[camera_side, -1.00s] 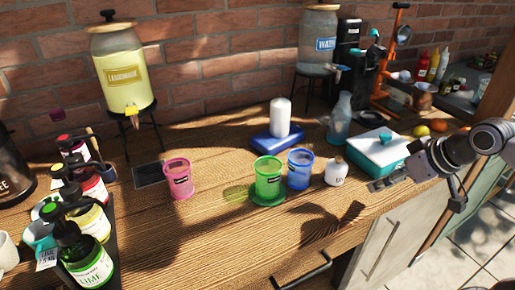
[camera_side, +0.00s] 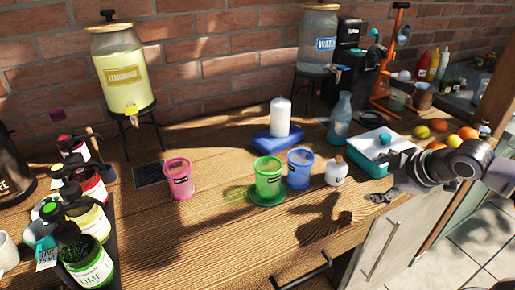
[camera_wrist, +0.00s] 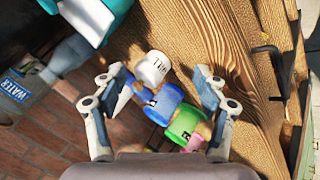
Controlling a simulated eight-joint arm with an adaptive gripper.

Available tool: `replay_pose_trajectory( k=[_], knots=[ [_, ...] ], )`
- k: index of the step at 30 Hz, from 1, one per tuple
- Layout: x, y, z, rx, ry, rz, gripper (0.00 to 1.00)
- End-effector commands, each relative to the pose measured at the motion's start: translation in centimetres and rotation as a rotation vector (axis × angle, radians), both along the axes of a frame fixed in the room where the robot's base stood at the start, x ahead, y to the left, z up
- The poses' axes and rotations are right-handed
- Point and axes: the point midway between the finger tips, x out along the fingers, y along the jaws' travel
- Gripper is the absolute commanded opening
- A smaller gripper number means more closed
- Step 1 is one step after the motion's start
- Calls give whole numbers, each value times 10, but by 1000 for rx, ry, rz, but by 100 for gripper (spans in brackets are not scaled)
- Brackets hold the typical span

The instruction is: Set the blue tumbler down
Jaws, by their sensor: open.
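The blue tumbler (camera_side: 299,171) stands upright on the wooden table, just right of the green tumbler (camera_side: 268,181). The green tumbler stands on a green coaster (camera_side: 257,198). My gripper (camera_side: 383,195) is open and empty at the right, near the table's front edge, apart from the blue tumbler. In the wrist view the blue tumbler (camera_wrist: 162,106) shows beyond the gap between my open fingers (camera_wrist: 165,82), with the green tumbler (camera_wrist: 185,124) behind it. A white labelled jar (camera_side: 336,173) stands between my gripper and the blue tumbler.
A pink tumbler (camera_side: 178,180) stands farther left. A blue block (camera_side: 276,140) bearing a white cylinder (camera_side: 280,118) and a glass bottle (camera_side: 340,120) stand behind. A teal box with a white lid (camera_side: 374,145) is close behind my gripper. The front middle of the table is clear.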

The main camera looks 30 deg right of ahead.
Motion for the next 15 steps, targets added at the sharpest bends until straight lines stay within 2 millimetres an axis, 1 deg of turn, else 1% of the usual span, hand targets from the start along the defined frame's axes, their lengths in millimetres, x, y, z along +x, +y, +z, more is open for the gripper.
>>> replay_pose_trajectory(
  k=[1, 6, 11, 15],
  knots=[
    [6, 6, 0, -106, -12, 109, 72],
    [23, 24, 4, -506, -48, 475, 72],
    [36, 47, 10, -901, -83, 798, 72],
    [43, 70, 17, -1255, -113, 1047, 72]
  ],
)
